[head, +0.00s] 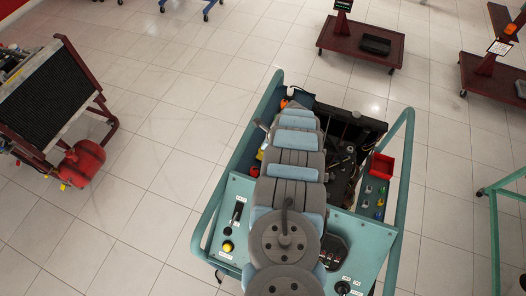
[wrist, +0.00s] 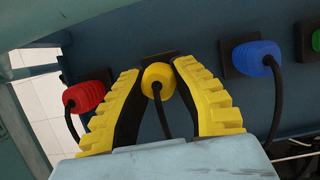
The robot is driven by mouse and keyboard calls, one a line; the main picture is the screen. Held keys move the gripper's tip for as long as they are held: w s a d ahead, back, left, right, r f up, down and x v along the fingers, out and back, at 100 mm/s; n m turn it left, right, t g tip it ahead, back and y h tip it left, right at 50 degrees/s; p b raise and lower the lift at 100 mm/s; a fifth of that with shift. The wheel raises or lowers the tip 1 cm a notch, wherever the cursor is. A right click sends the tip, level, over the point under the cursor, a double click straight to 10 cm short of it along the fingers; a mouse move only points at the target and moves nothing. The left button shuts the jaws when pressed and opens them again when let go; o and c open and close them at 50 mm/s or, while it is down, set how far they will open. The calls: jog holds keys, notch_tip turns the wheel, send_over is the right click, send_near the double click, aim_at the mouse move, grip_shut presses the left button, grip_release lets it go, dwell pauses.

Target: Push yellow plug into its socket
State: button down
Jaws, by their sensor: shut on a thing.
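The yellow plug (wrist: 158,80) is a rounded yellow body with a black cable hanging down from it, in the middle of the wrist view. My gripper (wrist: 160,74) has two ribbed yellow fingers with dark inner pads, shut on the yellow plug from both sides near the tips. A dark square socket plate (wrist: 161,58) shows behind the plug on the blue-grey panel. The plug is in line with this plate and hides its middle, so I cannot tell how deep it sits. In the head view my arm hides the gripper and the plug.
A red plug (wrist: 84,97) is at the left and a blue plug (wrist: 255,58) at the right, both on the panel with hanging cables. A green plug (wrist: 316,41) shows at the right edge. The teal engine trainer frame (head: 400,190) stands around my arm.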

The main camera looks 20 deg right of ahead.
jog(key=shift+f+b, duration=0.25)
jog(key=shift+b, duration=0.05)
dwell(0.5)
jog(key=c, duration=0.9)
grip_release()
jog(key=shift+r, duration=0.15)
jog(key=shift+r+p, duration=1.25)
jog(key=shift+r, duration=2.15)
grip_shut()
